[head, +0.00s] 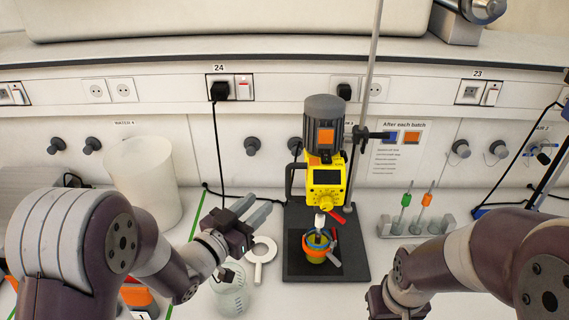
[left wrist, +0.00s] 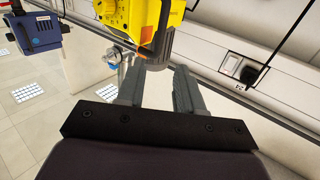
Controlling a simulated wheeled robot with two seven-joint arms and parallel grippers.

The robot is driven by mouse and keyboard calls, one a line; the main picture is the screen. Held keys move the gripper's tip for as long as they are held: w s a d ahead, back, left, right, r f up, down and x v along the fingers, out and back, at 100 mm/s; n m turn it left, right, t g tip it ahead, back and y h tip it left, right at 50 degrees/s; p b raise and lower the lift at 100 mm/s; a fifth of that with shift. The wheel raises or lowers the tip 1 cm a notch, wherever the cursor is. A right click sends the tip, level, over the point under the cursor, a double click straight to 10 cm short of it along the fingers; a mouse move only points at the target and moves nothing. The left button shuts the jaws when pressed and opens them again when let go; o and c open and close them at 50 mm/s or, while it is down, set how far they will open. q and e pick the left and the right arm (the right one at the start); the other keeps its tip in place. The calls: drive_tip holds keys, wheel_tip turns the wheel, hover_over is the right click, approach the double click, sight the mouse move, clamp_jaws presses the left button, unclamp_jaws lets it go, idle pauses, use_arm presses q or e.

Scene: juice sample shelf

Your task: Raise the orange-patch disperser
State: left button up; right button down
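The orange-patch disperser (head: 326,178) has a yellow body and a grey motor with an orange patch. It is mounted on an upright rod over a black base plate (head: 300,272). Its shaft reaches down to a small coloured cup (head: 315,252) on the base; how deep it sits is hard to tell. A black handle (head: 290,180) is on its left side. My left gripper (head: 262,206) is open and empty, left of and apart from the disperser. The left wrist view shows its parted fingers (left wrist: 158,88), with the yellow body (left wrist: 120,12) beyond. My right gripper (head: 385,303) is at the bottom, its fingers hidden.
A glass beaker (head: 230,296) and a white ring-shaped item (head: 262,252) lie near my left gripper. A white cylinder (head: 146,182) stands at left. A rack (head: 405,227) with green and orange tools stands right of the base. A blue device (left wrist: 35,28) shows in the left wrist view.

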sight(286, 177)
use_arm(q)
drive_tip(key=p+x, duration=0.1)
drive_tip(key=x, duration=0.2)
drive_tip(key=p+x, duration=0.2)
drive_tip(key=x, duration=0.2)
drive_tip(key=p+x, duration=0.1)
drive_tip(key=x, duration=0.3)
drive_tip(key=shift+a+r, duration=0.1)
drive_tip(key=shift+r, duration=0.15)
drive_tip(key=shift+w+d+p, duration=0.45)
drive_tip(key=shift+d+p, duration=0.05)
drive_tip(key=shift+w+f, duration=0.1)
drive_tip(key=shift+w, duration=0.1)
drive_tip(key=shift+c, duration=0.3)
clamp_jaws()
